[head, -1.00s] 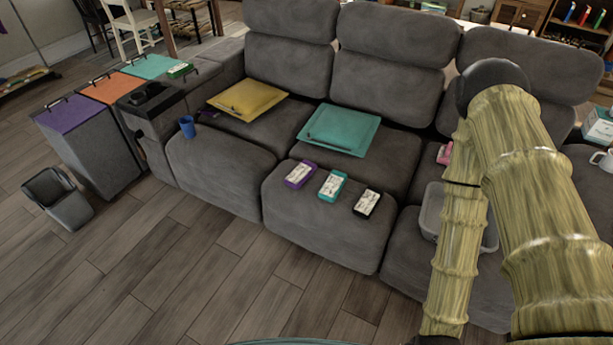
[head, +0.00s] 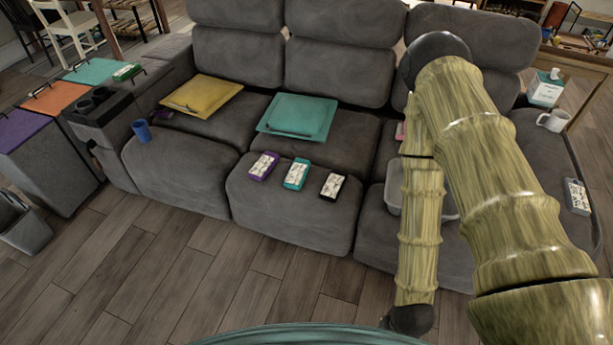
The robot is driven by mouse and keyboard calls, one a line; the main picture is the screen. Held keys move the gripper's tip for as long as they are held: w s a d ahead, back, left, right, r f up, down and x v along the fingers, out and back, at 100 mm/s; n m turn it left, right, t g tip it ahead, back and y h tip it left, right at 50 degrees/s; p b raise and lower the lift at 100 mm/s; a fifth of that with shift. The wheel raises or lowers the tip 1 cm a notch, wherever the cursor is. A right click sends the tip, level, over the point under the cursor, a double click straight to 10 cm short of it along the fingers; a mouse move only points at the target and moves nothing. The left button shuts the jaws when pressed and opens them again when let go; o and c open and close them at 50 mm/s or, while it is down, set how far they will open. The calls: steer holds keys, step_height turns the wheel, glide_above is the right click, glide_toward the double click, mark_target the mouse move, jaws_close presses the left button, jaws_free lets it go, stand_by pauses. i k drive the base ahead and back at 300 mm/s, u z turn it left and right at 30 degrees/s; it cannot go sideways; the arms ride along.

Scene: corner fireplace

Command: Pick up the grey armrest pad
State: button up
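A small grey pad with a white patterned top (head: 577,196) lies on the sofa's right armrest (head: 555,150), near the right edge of the head view. It looks like the grey armrest pad. My arm rises from the lower right, bends at a dark joint and comes down in front of the right seat, to the left of the pad. My gripper is not in view; the arm runs down only to a dark joint near the bottom edge.
A white mug (head: 552,120) and a tissue box (head: 545,90) stand behind the pad. Purple (head: 263,166), teal (head: 295,174) and black (head: 332,186) pads lie on the middle seat. A grey tray (head: 393,199) is partly behind my arm. Wooden floor lies clear in front.

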mark_target(576, 193)
steer(key=z, duration=1.95)
steer(key=i, duration=1.2)
steer(key=u, duration=0.5)
